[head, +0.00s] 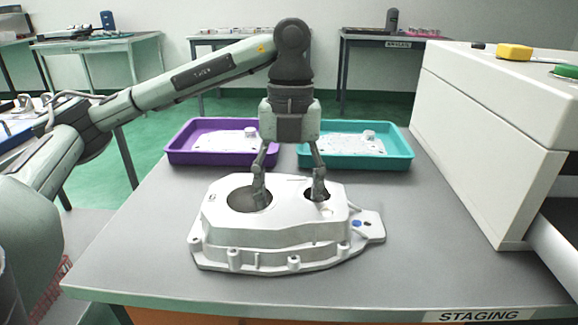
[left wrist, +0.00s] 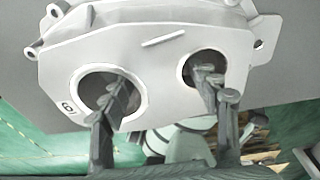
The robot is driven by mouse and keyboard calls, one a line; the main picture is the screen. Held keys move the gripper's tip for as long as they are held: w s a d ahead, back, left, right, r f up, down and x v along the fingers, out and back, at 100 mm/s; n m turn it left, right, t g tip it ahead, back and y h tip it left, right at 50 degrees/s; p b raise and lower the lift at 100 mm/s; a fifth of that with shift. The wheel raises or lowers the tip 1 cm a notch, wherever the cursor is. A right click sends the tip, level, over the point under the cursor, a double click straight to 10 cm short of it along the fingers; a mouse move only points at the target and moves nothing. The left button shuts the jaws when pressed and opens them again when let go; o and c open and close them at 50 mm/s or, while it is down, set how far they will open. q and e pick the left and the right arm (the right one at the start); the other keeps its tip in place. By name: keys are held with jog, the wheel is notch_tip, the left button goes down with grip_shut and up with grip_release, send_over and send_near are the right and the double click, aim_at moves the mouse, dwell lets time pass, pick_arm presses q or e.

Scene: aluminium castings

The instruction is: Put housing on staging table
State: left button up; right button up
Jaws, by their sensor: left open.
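The housing (head: 290,228) is a light grey aluminium casting with a large and a smaller round opening in its top. It rests on the grey staging table (head: 140,265), whose front edge carries a STAGING label. My left gripper (head: 290,192) points down over the housing with its fingers spread wide, one at each opening. In the left wrist view the housing (left wrist: 160,50) fills the upper part, and the fingers (left wrist: 162,98) reach to or into the two openings. Their exact depth is hard to tell. My right gripper is not in view.
Behind the housing stand a purple tray (head: 179,155) and a teal tray (head: 400,160), each with a pale flat part inside. A large cream machine (head: 480,140) with a yellow button stands at the right. Free tabletop lies left and right of the housing.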

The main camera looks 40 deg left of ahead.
aim_at(290, 193)
pick_arm(q)
jog(key=r, duration=0.2)
jog(key=r+p, duration=0.1)
jog(key=r, duration=0.3)
jog(key=shift+w+a, duration=0.1)
jog(key=shift+w, duration=0.25)
jog(key=shift+w+a+r+p, duration=0.15)
jog(key=shift+r+p, duration=0.4)
jog(key=shift+r, duration=0.85)
jog(key=shift+w+r+p, duration=0.1)
jog(key=shift+r+p, duration=0.4)
jog(key=shift+r, duration=0.85)
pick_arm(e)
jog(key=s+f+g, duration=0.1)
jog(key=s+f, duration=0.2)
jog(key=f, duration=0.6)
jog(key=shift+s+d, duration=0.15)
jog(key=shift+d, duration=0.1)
